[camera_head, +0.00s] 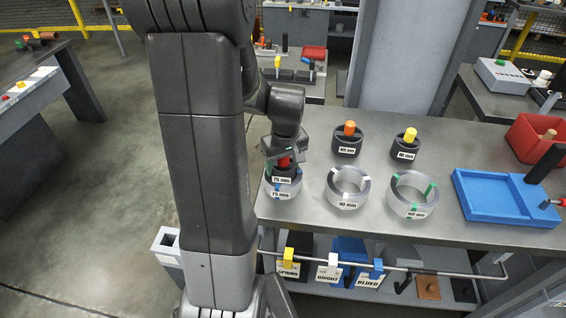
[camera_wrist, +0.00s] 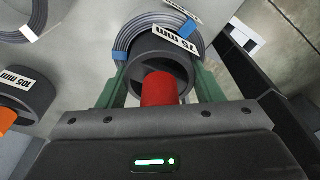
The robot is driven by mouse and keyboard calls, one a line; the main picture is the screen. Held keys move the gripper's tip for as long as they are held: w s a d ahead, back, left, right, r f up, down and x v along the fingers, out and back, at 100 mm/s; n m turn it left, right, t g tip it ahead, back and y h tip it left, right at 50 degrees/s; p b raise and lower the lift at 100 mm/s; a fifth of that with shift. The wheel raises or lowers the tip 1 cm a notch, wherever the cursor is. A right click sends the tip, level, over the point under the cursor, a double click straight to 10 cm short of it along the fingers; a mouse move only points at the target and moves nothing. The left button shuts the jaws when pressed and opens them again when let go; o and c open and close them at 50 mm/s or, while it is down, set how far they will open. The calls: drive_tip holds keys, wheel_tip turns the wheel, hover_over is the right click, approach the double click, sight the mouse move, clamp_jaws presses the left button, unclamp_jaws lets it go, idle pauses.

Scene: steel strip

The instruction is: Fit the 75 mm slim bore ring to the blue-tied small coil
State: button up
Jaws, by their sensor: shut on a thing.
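The slim bore ring is a black cylinder with a red knob, labelled 75 mm (camera_head: 283,180); it also shows in the wrist view (camera_wrist: 150,48). My gripper (camera_head: 284,158) is shut on it, with green fingers on both sides of the red knob in the wrist view (camera_wrist: 162,88). The blue-tied small coil (camera_head: 282,194), also labelled 75 mm, lies on the bench directly under the ring. In the wrist view the grey coil (camera_wrist: 135,32) curves around the ring's far side. The ring hides the coil's bore, so I cannot tell how far it is inside.
A white-tied coil (camera_head: 335,190) and a larger green-tied coil (camera_head: 398,199) lie to the right. An orange-knobbed ring (camera_head: 347,143) and a yellow-knobbed ring (camera_head: 404,149) stand behind. A blue tray (camera_head: 480,207) and a red bin (camera_head: 528,139) are farther right.

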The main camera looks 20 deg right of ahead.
drive_tip(key=shift+f+b, duration=0.35)
drive_tip(key=shift+f, duration=0.15)
drive_tip(key=o, duration=1.1)
drive_tip(key=shift+r, duration=0.1)
drive_tip(key=shift+o, duration=0.2)
drive_tip(key=r, duration=0.4)
drive_tip(key=s+r, duration=0.1)
drive_tip(key=r, duration=0.8)
drive_tip(key=shift+s+r, duration=0.35)
drive_tip(key=f, duration=0.4)
drive_tip(key=w+f, duration=0.1)
drive_tip(key=f, duration=0.8)
drive_tip(key=shift+w+f, duration=0.3)
drive_tip(key=shift+f, duration=0.05)
drive_tip(key=shift+r+p, duration=0.3)
drive_tip(key=shift+p, duration=0.05)
